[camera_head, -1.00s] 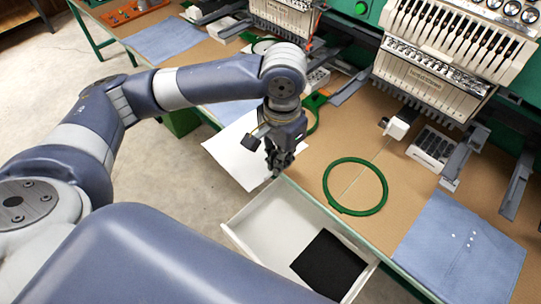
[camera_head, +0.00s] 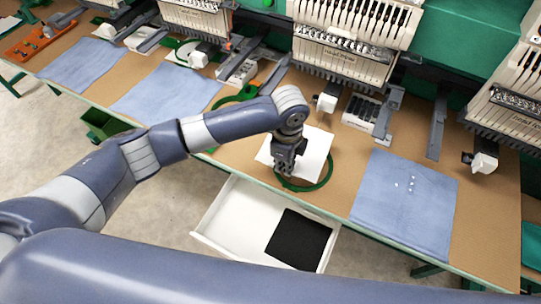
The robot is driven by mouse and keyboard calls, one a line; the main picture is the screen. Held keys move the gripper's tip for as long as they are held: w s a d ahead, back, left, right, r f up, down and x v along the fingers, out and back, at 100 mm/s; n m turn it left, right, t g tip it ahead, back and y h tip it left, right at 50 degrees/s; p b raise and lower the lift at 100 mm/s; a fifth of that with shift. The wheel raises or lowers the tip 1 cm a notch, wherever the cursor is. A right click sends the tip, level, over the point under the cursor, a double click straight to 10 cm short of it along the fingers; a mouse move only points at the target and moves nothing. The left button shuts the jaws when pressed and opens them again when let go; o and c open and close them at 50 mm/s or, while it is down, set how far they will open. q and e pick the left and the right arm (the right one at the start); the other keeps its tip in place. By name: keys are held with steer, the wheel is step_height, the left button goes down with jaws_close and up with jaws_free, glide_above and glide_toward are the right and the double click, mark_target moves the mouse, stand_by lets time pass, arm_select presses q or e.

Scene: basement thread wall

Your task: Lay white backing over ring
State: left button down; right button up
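The white backing (camera_head: 316,150) is a square sheet over the green ring (camera_head: 318,186) on the brown table. It covers the ring's far part, and the ring's near arc shows below it. My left gripper (camera_head: 284,171) is at the sheet's near left edge, pointing down above the ring's left side. It appears shut on the white backing; the fingertips are small and dark. I cannot tell whether the sheet touches the ring. My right gripper is not in view.
An open white drawer (camera_head: 222,222) with black cloth (camera_head: 298,240) juts out below the table edge. Blue cloth (camera_head: 405,200) lies to the right. Embroidery heads (camera_head: 340,58) stand behind, with a small grey tray (camera_head: 362,112) in front of them.

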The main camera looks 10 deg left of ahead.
mark_target(287, 183)
arm_select(q)
steer(key=shift+d+f+m, duration=0.45)
steer(key=shift+d+m, duration=0.15)
steer(key=shift+m, duration=0.3)
steer(key=shift+d+f, duration=0.1)
steer(key=shift+f, duration=0.15)
steer(key=shift+f+b, duration=0.7)
step_height(287, 183, down, 3)
steer(key=b, duration=0.3)
steer(key=shift+f, duration=0.5)
